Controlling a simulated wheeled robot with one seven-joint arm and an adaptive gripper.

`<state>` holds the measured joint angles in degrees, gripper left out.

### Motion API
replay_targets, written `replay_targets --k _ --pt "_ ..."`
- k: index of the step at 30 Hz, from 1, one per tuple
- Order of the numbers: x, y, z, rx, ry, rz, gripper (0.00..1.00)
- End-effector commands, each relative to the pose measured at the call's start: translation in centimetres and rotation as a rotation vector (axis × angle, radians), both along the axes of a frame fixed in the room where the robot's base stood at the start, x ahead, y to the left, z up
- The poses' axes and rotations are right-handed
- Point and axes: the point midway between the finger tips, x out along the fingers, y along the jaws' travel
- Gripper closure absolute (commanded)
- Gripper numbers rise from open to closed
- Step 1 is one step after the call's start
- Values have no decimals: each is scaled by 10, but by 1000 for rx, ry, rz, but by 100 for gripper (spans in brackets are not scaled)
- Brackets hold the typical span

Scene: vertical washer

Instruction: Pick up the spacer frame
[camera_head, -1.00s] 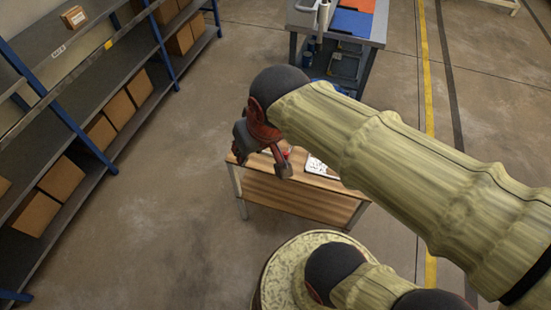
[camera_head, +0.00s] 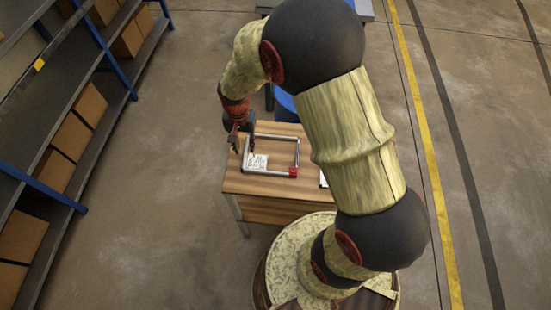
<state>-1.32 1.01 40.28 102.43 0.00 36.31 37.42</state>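The spacer frame (camera_head: 272,174) is a thin grey rectangular frame with a red piece at its near right corner. It lies on the wooden table (camera_head: 237,184), partly over a white printed sheet (camera_head: 258,161). My gripper (camera_head: 243,147) points down at the frame's far left corner. Its two fingers look spread, one on each side of the left bar. Whether they touch the bar, and their height above it, cannot be told. The gripper covers part of that corner.
Shelves with cardboard boxes (camera_head: 72,137) stand along the left. A blue item (camera_head: 286,106) shows behind the table. Another white sheet (camera_head: 323,179) lies at the table's right, partly hidden by my arm. The floor between shelves and table is clear.

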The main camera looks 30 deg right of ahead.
Motion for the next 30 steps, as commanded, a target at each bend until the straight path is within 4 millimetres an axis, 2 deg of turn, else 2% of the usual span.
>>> replay_targets --k 15,22,30 --pt "5 4 -57 0 0 1 73" --pt "5 4 -56 0 -1 1 73" --pt "5 4 -56 0 0 2 89"
